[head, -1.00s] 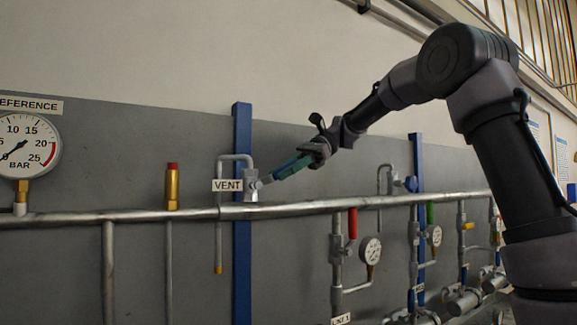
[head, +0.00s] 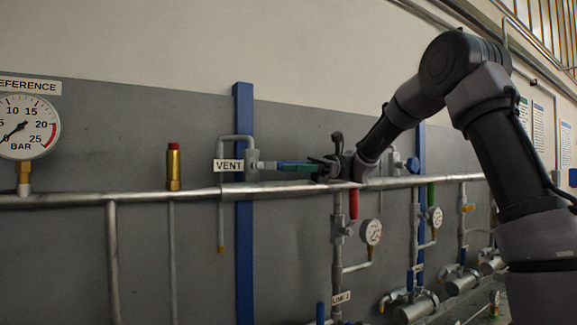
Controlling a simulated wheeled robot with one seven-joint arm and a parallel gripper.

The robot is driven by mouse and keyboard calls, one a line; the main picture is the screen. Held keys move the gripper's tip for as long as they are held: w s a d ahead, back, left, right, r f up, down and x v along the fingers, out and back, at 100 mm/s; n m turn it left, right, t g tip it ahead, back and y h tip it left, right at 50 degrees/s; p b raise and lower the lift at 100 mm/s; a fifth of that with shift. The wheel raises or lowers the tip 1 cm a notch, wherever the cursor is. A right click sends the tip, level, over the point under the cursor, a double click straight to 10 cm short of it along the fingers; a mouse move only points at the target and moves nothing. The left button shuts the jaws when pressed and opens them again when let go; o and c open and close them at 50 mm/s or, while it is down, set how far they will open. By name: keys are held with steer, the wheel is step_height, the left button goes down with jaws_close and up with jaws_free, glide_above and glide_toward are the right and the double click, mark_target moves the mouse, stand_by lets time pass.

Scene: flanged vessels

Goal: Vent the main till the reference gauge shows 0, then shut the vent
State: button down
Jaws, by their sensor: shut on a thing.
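The reference gauge (head: 27,126) is at the left edge, partly cut off, under its REFERENCE label. Its needle points down-left, at or close to the 0 mark. The vent valve (head: 252,161) sits above the main pipe (head: 100,200), beside the VENT label (head: 228,166). My gripper (head: 322,168) is shut on the outer end of this lever. The fingers hide the lever's tip.
A brass fitting with a red cap (head: 173,166) stands on the main left of the vent. A red lever (head: 353,204) and a small gauge (head: 371,232) are just below my gripper. Blue posts (head: 244,270) back the pipe. More valves and gauges crowd the right.

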steer(key=shift+f, duration=0.1)
steer(key=c, duration=0.7)
jaws_free()
steer(key=shift+o, duration=0.2)
steer(key=v, duration=1)
steer(key=shift+w+d, duration=0.2)
steer(key=shift+d, duration=0.1)
